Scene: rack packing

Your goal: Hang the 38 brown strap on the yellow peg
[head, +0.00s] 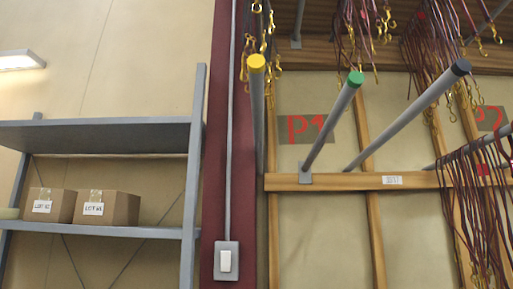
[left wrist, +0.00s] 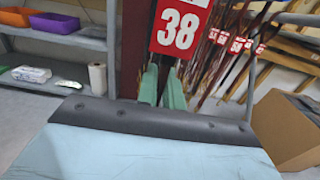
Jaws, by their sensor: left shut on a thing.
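The yellow peg (head: 256,63) shows its round yellow end in the head view, left of the green-capped peg; no strap can be made out clearly on its shaft. In the left wrist view, the red tag marked 38 (left wrist: 179,29) hangs just beyond my left gripper (left wrist: 162,84). Its pale green fingers are close together, shut on the 38 brown strap. The strap itself is mostly hidden by the fingers and tag. My right gripper is in neither view, and my left one is not in the head view.
A green-capped peg (head: 355,79) and a dark-capped peg (head: 460,68) stick out right of the yellow one. Straps with brass hooks (head: 263,30) hang close above and beside the yellow peg. A grey shelf (head: 100,136) stands left; a cardboard box (left wrist: 290,130) is at right.

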